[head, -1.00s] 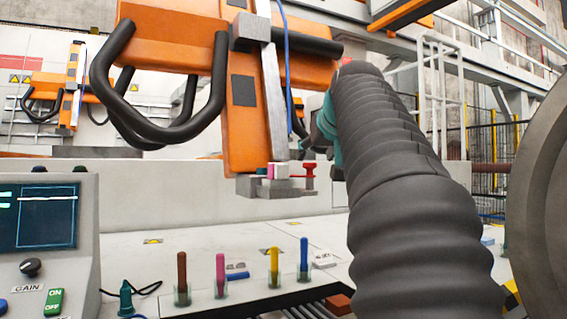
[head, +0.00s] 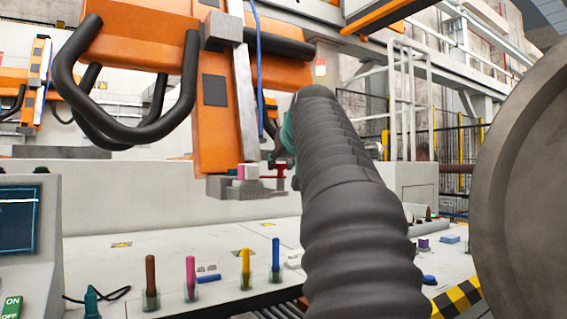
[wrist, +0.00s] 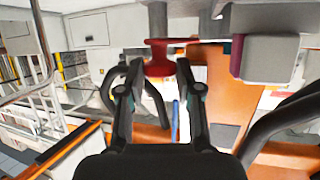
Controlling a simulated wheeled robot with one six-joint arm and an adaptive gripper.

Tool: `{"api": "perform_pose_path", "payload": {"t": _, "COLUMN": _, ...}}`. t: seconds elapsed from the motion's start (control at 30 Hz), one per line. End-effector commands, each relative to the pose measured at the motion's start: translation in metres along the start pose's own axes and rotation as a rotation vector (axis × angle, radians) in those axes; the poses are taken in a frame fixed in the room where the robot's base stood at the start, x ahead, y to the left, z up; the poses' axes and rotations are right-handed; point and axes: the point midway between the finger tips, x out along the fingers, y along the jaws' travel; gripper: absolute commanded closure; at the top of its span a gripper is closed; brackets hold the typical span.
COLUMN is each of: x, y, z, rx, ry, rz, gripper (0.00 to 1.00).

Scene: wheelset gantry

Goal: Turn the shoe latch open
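The red latch (head: 274,171) is a small knob-like part on the grey shoe (head: 225,187) at the foot of the orange gantry arm (head: 213,120). A pink block (head: 247,172) sits beside it. In the wrist view the red latch (wrist: 160,57) lies at the tips of my gripper (wrist: 160,68), roughly between the two fingers. The fingers are apart; whether either touches the latch I cannot tell. In the head view my dark sleeved arm hides most of the gripper.
Black loop handles (head: 125,125) hang from the orange arm, and a blue cable (head: 258,60) runs down it. Below stand several coloured pegs (head: 246,268) on a pale bench. A large grey wheel (head: 525,190) is close on the right. A console (head: 25,235) stands at left.

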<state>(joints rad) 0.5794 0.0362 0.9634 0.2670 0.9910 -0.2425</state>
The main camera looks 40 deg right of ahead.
Motion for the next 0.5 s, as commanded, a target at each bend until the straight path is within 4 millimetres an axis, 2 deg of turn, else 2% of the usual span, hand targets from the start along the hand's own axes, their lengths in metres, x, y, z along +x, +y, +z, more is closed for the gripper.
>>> {"api": "perform_pose_path", "payload": {"t": 0.03, "x": 0.0016, "y": 0.0054, "z": -0.0008, "rx": 0.0, "ry": 0.001, "rz": 0.002, "gripper": 1.0}}
{"api": "perform_pose_path", "payload": {"t": 0.5, "x": -0.0013, "y": -0.0029, "z": -0.0022, "rx": 0.041, "ry": 0.002, "rz": 0.11, "gripper": 1.0}}
